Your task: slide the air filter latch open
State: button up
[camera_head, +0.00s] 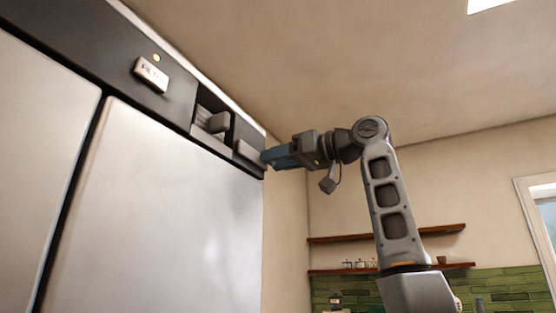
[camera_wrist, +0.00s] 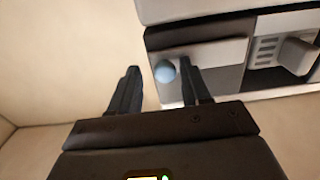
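A dark panel (camera_head: 60,20) runs along the top of a tall metal cabinet, with a light plate marked FILTER (camera_head: 152,74). Farther right are a slatted recess with a grey block (camera_head: 218,122) and a grey flat piece (camera_head: 248,151) at the panel's end. The block (camera_wrist: 298,56) and flat piece (camera_wrist: 205,50) also show in the wrist view. I cannot tell which part is the latch. My gripper (camera_head: 266,157) is at the panel's right end. In the wrist view its fingers are apart, with a pale blue round knob (camera_wrist: 165,72) seen between them; contact is unclear.
The cabinet doors (camera_head: 170,190) fill the left below the panel. Wall shelves (camera_head: 390,235) with small jars are at the right behind my arm. Open air lies right of the cabinet.

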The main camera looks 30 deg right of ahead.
jog(key=b+v, duration=0.2)
jog(key=v, duration=0.5)
jog(key=shift+s+d, duration=0.15)
jog(key=shift+s, duration=0.2)
dwell(0.4)
